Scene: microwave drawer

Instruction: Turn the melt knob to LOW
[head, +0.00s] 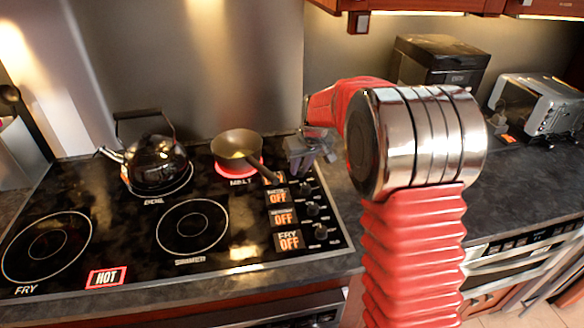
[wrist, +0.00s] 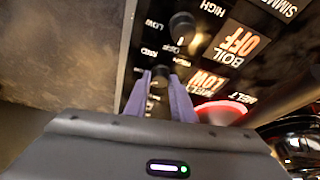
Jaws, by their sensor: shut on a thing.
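My gripper (head: 303,158) is at the back right corner of the stovetop, over the top of the knob column. In the wrist view its two purple fingers (wrist: 160,80) are closed around the small dark melt knob (wrist: 157,76), one on each side. In the head view the gripper hides this knob. The melt display (wrist: 207,84) beside it reads LOW in orange. The melt burner (wrist: 225,112) glows red, and it also shows lit under a pan (head: 237,145) in the head view.
The boil knob (wrist: 182,26) is close by, and its display (wrist: 238,43) reads OFF. The pan's handle (head: 264,168) points toward the knobs. A black kettle (head: 155,163) stands on the back left burner. A HOT sign (head: 107,278) glows at the front.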

